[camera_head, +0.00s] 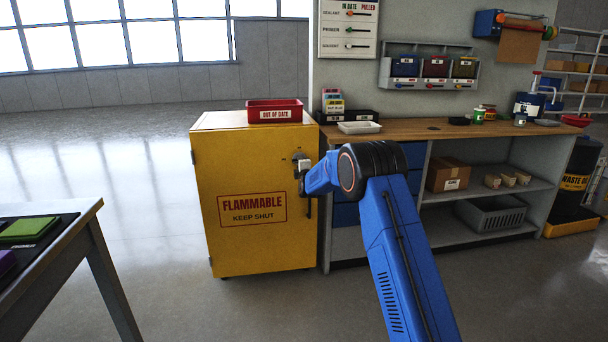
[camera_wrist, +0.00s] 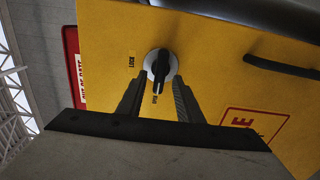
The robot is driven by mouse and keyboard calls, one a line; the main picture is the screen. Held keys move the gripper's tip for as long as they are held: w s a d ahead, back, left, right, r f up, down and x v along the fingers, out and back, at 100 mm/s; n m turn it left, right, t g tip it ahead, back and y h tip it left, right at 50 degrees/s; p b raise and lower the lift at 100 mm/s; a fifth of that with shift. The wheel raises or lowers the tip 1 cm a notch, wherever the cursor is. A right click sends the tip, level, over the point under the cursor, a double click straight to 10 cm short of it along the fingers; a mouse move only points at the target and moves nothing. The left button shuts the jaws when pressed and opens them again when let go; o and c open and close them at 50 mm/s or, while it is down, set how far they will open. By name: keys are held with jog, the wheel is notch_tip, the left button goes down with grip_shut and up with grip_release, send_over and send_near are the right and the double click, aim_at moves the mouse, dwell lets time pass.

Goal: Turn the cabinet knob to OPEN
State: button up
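The yellow flammables cabinet (camera_head: 240,155) stands in the middle of the head view with its door closed. In the wrist view, its round knob (camera_wrist: 161,65) has a grey rim and a dark grip bar. The bar lies roughly up and down, its lower end toward the OPEN label (camera_wrist: 155,100). The LOCK label (camera_wrist: 131,59) is to the left. My gripper (camera_wrist: 158,80) is open, with one finger on each side of the knob; I cannot tell if they touch it. In the head view, my gripper (camera_head: 302,167) is at the door's right side and hides the knob.
A dark door handle (camera_wrist: 283,67) is right of the knob in the wrist view. A red OUT OF DATE bin (camera_head: 274,111) sits on the cabinet. A workbench (camera_head: 480,129) adjoins it on the right. A table (camera_head: 60,240) stands front left, with clear floor between.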

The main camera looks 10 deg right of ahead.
jog(key=s, duration=1.5)
jog(key=shift+s, duration=0.3)
jog(key=s+d+r+m+g, duration=0.1)
jog(key=s+r+m+g, duration=0.15)
jog(key=s, duration=0.75)
jog(key=s+d+r+m+g, duration=0.2)
jog(key=s+r+m, duration=0.1)
jog(key=s, duration=0.7)
jog(key=s+d+r+m+g, duration=0.1)
jog(key=s+r+m+g, duration=0.15)
jog(key=s, duration=0.75)
jog(key=s+d+f+m+g, duration=0.1)
jog(key=s+f+m+g, duration=0.1)
jog(key=s, duration=1.1)
jog(key=s+d+f+m+g, duration=0.1)
jog(key=s+f+m+g, duration=0.1)
jog(key=s, duration=1.2)
jog(key=s+d+f+m+g, duration=0.2)
jog(key=s+m, duration=0.4)
jog(key=s, duration=0.8)
jog(key=shift+s+f, duration=0.15)
jog(key=shift+f, duration=0.75)
